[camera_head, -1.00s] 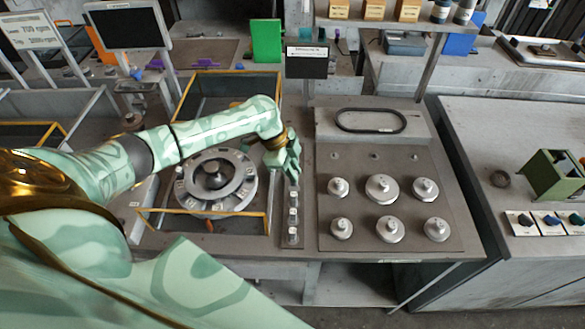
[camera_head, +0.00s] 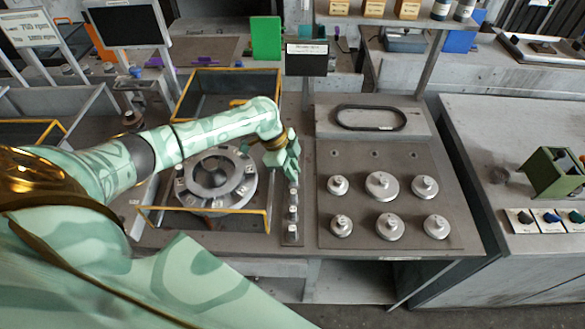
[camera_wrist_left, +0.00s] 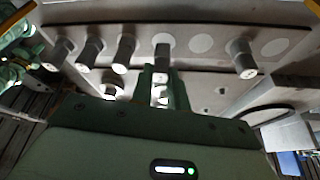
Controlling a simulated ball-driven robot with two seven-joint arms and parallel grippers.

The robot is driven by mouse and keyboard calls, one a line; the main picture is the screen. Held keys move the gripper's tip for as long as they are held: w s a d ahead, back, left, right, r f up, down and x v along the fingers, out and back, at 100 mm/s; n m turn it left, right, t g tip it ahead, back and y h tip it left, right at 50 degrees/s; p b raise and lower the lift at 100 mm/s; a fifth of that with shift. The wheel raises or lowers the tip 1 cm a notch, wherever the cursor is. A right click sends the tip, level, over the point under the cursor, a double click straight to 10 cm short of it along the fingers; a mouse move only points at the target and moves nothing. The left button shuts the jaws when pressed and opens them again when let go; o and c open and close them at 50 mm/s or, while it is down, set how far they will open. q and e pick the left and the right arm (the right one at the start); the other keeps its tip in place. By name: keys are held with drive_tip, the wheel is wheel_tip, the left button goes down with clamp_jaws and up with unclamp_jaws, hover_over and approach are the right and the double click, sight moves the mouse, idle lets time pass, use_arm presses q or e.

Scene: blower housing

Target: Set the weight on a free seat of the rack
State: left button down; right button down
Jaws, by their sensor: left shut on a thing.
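The rack is a narrow grey strip (camera_head: 291,242) left of the large weights, with small upright weights on its near part. In the left wrist view the rack (camera_wrist_left: 222,50) carries several cylindrical weights, and pale round free seats show between and beside them. My left gripper (camera_head: 291,172) is over the far part of the rack. In the left wrist view my left gripper (camera_wrist_left: 164,88) is shut on a small weight (camera_wrist_left: 160,77), held upright between the fingers near a pale seat. The fingers hide its sides, and I cannot tell whether it touches the rack. My right gripper is not in view.
A plate (camera_head: 360,241) with several large round weights lies right of the rack. A round slotted turntable (camera_head: 243,190) in a yellow-edged frame lies to the left. A small dark display (camera_head: 307,66) stands behind, and a black oval ring (camera_head: 370,108) lies on a raised block.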

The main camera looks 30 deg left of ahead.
use_arm(q)
drive_tip(key=shift+f, duration=0.2)
drive_tip(key=shift+f, duration=0.3)
idle(0.4)
drive_tip(key=c, duration=1.3)
unclamp_jaws()
wheel_tip(320, 180, up, 8)
drive_tip(key=p, duration=0.7)
drive_tip(key=shift+f+p, duration=0.1)
drive_tip(key=shift+p, duration=0.2)
drive_tip(key=shift+f, duration=0.1)
